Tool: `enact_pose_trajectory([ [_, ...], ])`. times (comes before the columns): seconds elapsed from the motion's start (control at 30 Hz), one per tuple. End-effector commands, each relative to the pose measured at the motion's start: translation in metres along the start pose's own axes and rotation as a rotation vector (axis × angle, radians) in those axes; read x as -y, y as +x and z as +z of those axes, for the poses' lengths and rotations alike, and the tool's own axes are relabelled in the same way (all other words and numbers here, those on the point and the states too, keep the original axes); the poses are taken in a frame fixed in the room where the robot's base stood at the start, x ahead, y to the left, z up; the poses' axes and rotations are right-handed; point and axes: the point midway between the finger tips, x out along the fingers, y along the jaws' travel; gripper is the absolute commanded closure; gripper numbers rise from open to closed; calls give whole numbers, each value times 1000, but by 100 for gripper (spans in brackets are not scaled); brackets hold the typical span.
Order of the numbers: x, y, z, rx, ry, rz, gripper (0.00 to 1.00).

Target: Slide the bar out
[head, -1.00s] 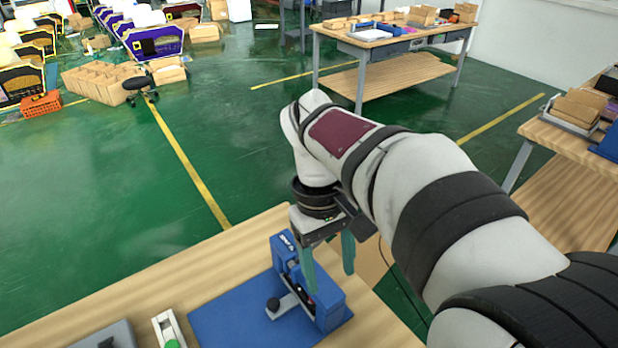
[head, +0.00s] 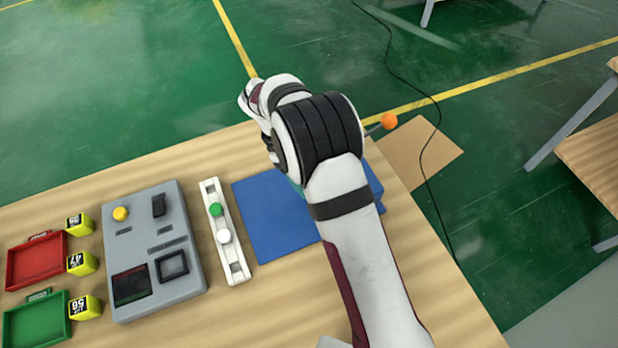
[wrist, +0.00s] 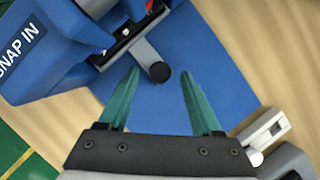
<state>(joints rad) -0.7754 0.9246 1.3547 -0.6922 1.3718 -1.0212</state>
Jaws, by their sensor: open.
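A short grey bar (wrist: 144,51) with a round black knob (wrist: 159,73) on its end sticks out of a slot in the blue "SNAP IN" fixture (wrist: 55,75) in the wrist view. My gripper (wrist: 160,72) is open, its two teal fingers pointing toward the bar. The knob appears between the fingertips, with space on both sides; I cannot tell the height gap. In the head view my arm hides the gripper, the bar and most of the fixture.
The fixture is on a blue mat (head: 262,225). Left of it are a white slider strip (head: 229,255) with green and white knobs, a grey control box (head: 130,243), yellow cubes (head: 82,263), a red tray (head: 35,280) and a green tray (head: 38,335). An orange ball (head: 389,121) shows right of my arm.

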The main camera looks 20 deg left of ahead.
Motion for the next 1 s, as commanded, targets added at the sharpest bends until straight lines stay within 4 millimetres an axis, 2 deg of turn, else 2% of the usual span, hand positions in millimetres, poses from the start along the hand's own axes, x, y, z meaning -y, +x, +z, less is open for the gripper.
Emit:
enact_pose_trajectory([
  [0.13, 1, 11, 0, 0, 1, -2, 34],
  [0.37, 0, 12, 0, 0, 1, -1, 34],
  [0.73, 0, 12, 0, 0, 1, -1, 100],
  [1.0, 0, 12, 0, 0, 1, -1, 100],
])
